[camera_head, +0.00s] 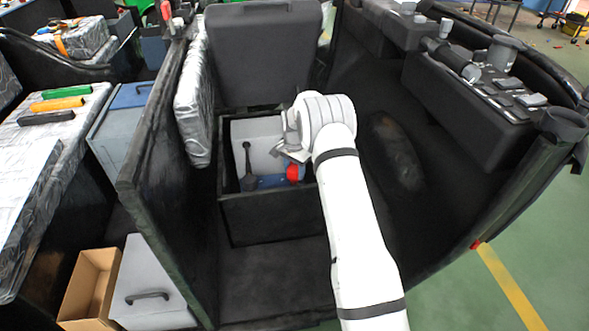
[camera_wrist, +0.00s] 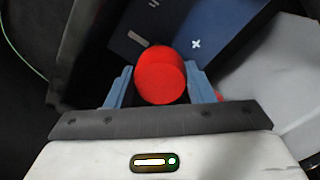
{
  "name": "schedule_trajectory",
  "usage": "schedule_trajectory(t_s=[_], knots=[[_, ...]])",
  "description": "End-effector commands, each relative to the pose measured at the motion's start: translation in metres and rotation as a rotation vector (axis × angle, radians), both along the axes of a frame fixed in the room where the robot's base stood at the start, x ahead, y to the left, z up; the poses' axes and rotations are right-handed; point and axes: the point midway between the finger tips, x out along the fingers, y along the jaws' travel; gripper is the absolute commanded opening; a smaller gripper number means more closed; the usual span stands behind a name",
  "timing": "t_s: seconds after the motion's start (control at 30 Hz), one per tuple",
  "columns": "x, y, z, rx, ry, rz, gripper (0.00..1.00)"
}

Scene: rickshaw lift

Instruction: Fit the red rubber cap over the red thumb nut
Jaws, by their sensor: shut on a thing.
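The red rubber cap (camera_wrist: 160,75) sits between the two blue-grey fingers of my gripper (camera_wrist: 162,88), which is shut on it. In the head view my gripper (camera_head: 293,158) reaches down into an open black compartment, with the red cap (camera_head: 294,173) at its tip. Under the cap in the wrist view is a dark blue surface (camera_wrist: 225,28) with white plus and minus marks. A small bit of red (camera_wrist: 219,95) shows beside the right finger; I cannot tell whether it is the red thumb nut. The cap hides what lies directly beneath it.
The compartment (camera_head: 272,205) has black walls close around my gripper. A black lever-like part (camera_head: 248,172) stands to the left inside it. A raised black seat (camera_head: 264,50) is behind. A pale grey block (camera_wrist: 290,80) lies right of the blue surface.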

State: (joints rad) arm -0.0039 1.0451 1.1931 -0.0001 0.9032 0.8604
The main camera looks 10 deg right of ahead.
Motion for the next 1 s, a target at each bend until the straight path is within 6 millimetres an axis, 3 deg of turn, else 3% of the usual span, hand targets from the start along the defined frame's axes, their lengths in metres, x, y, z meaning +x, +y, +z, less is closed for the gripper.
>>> schedule_trajectory(t_s=[0.97, 1.0], knots=[[0.0, 0.0, -0.021, 0.0, 0.0, 0.0, 0.27], [0.0, 0.0, -0.02, 0.0, 0.0, 0.0, 0.51]])
